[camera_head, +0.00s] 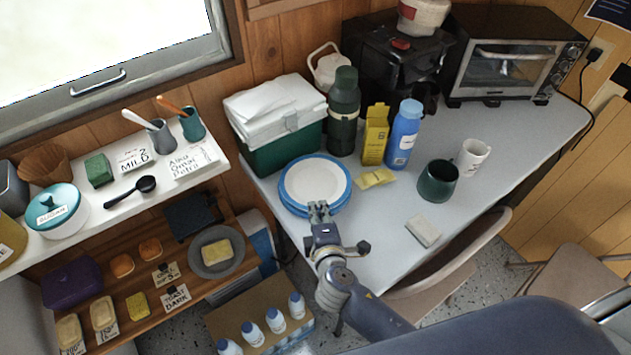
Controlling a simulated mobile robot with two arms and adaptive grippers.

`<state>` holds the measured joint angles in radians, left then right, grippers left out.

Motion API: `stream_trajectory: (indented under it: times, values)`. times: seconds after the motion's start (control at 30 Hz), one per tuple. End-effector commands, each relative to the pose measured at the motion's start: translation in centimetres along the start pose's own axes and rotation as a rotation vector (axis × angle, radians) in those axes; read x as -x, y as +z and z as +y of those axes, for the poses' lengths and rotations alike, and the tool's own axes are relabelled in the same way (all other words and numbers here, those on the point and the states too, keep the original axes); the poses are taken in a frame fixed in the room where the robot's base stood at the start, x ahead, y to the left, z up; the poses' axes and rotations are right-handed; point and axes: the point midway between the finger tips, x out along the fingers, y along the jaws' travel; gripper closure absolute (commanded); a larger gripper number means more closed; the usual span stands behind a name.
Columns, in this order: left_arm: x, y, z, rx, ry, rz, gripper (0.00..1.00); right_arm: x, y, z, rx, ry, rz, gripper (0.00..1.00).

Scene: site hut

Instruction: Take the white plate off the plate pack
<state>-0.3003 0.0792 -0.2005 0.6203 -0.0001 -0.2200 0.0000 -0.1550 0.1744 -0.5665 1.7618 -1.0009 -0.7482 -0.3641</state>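The white plate (315,178) lies on top of the plate pack (288,204), a stack with blue rims at the left front part of the grey table. My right gripper (319,207) is at the plate's near edge, its fingertips overlapping the rim in the head view. The fingers are small here, and I cannot tell whether they are closed on the rim or just above it. The plate looks level on the pack. My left gripper is not in view.
A green and white cooler (277,148) stands close behind the pack, with a dark green flask (343,115) beside it. A yellow packet (375,179) lies right of the plates. A green mug (437,182) and white sponge-like block (423,231) are further right. The front table area is mostly clear.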

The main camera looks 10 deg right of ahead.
Motion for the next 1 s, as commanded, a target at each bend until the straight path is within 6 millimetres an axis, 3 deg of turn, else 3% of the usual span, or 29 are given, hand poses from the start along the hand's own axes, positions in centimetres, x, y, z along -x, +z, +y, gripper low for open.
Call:
stream_trajectory:
  times: [0.07,0.13,0.63,0.97,1.0]
  values:
    - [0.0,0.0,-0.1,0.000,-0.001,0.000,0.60,0.0,0.0,-0.1,0.000,-0.002,-0.001,0.91]
    - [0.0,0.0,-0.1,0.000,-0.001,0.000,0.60,0.0,0.0,-0.1,0.000,-0.003,-0.001,1.00]
    - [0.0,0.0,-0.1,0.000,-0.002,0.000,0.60,0.1,0.0,0.1,0.000,-0.002,-0.001,1.00]
    - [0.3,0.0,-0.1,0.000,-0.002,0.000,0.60,1.4,0.0,3.5,-0.002,0.002,0.000,1.00]
    - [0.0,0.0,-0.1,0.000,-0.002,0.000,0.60,2.1,0.0,2.7,0.000,-0.005,0.001,1.00]
